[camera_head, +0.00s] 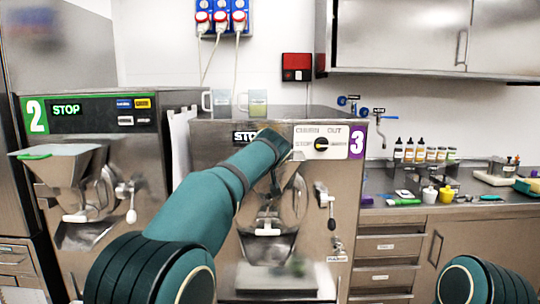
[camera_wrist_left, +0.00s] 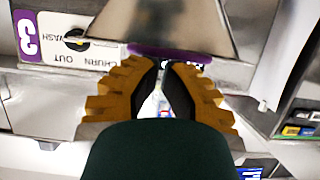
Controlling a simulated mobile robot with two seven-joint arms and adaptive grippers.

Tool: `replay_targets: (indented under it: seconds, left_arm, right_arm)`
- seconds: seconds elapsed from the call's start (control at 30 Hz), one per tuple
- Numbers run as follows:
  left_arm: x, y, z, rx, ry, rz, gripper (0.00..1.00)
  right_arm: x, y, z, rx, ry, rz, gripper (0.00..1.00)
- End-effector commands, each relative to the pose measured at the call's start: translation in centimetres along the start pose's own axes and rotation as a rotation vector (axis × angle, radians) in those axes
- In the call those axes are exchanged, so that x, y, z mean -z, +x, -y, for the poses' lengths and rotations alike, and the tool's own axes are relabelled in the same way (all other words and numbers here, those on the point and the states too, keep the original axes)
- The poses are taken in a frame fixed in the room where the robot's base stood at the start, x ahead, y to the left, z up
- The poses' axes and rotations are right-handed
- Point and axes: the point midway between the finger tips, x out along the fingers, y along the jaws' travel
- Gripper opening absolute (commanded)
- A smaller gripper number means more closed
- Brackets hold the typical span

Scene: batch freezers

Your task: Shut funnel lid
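Machine 3 (camera_head: 215,147), a steel batch freezer with a purple "3" label, stands in the middle of the head view. My left arm reaches up across its front and hides much of its funnel area; my left gripper is hidden there. In the left wrist view, my left gripper (camera_wrist_left: 162,64) has its tan and black fingers drawn together at the tips. The tips are right at a purple grip (camera_wrist_left: 170,52) on the edge of a steel sloping panel (camera_wrist_left: 175,25), apparently the funnel lid. Its exact angle is unclear. Only a rounded part of my right arm shows, lower right.
Machine 2 (camera_head: 140,150), with a funnel (camera_head: 62,166) and green-gripped lid (camera_head: 35,157), stands to the left. Two cups (camera_head: 257,103) stand on machine 3. A counter (camera_head: 400,180) with bottles and small pots is on the right, below a steel wall cabinet (camera_head: 400,40).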

Motion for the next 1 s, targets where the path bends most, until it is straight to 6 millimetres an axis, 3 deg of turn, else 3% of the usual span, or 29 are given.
replay_targets:
  seconds: [0.2, 0.73, 1.0]
  left_arm:
    - [-0.9, 0.6, 0.0, 0.000, 0.000, -0.002, 0.00]
    - [-1.0, 0.7, 0.0, 0.000, 0.000, -0.001, 0.00]
    - [0.5, -0.1, 0.8, 0.001, -0.001, -0.002, 0.00]
  right_arm:
    - [0.1, 0.9, -0.3, 0.000, -0.001, -0.005, 0.47]
    - [0.1, 1.0, -0.4, 0.000, -0.001, -0.006, 0.47]
    - [0.1, 0.0, 0.0, 0.000, 0.000, -0.002, 0.47]
